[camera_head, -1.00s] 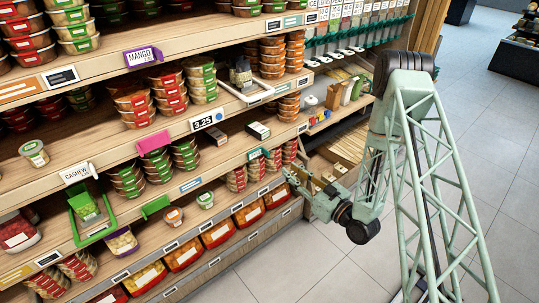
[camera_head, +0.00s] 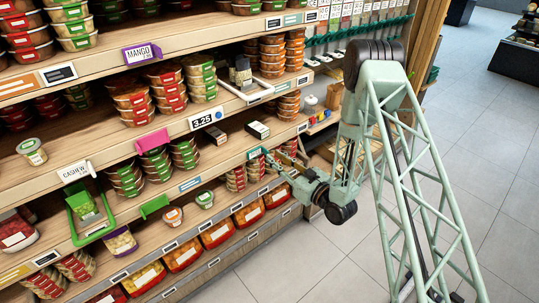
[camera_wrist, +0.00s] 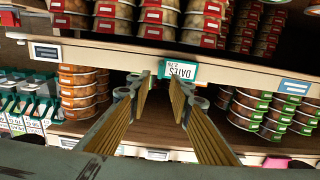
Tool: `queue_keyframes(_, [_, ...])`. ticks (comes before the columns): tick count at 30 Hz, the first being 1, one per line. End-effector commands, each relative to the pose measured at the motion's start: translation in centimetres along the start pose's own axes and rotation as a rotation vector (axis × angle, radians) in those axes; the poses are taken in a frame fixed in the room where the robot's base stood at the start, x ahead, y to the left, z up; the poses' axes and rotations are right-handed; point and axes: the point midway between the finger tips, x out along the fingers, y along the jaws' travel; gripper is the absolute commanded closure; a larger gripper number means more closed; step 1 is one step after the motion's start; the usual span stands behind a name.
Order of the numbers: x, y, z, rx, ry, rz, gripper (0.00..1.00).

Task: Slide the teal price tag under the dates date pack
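The teal price tag (camera_wrist: 180,71) reads "DATES 2.79", upside down in the wrist view, and sits at a shelf's front edge. It is also small in the head view (camera_head: 254,152). My gripper (camera_wrist: 166,88) is open, its two fingers apart and pointing at that edge. The tag lies just beyond the fingertips, nearer the right finger; I cannot tell whether they touch. In the head view my gripper (camera_head: 271,161) is just right of the tag. Red-labelled packs (camera_head: 235,178) stand in stacks on the shelf below; I cannot read which are dates.
A purple MANGO tag (camera_head: 142,54) and a white CASHEW tag (camera_head: 75,172) mark other shelf places. Green-labelled stacks (camera_head: 185,153) stand left of my gripper. A white 3.25 sign (camera_head: 206,119) is on the edge above. Open floor (camera_head: 300,262) lies in front of the shelves.

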Motion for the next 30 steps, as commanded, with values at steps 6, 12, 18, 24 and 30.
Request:
queue_keyframes(6, [2.6,0.0,0.0,-0.001,0.001,-0.001,0.81])
queue_keyframes(12, [3.9,-0.1,0.0,0.001,0.000,-0.001,0.81])
queue_keyframes(18, [4.3,0.0,0.0,0.001,0.000,0.000,0.81])
queue_keyframes(24, [4.3,0.0,0.0,0.001,0.000,0.000,0.81])
queue_keyframes(30, [4.3,0.0,0.0,0.001,0.000,0.000,0.97])
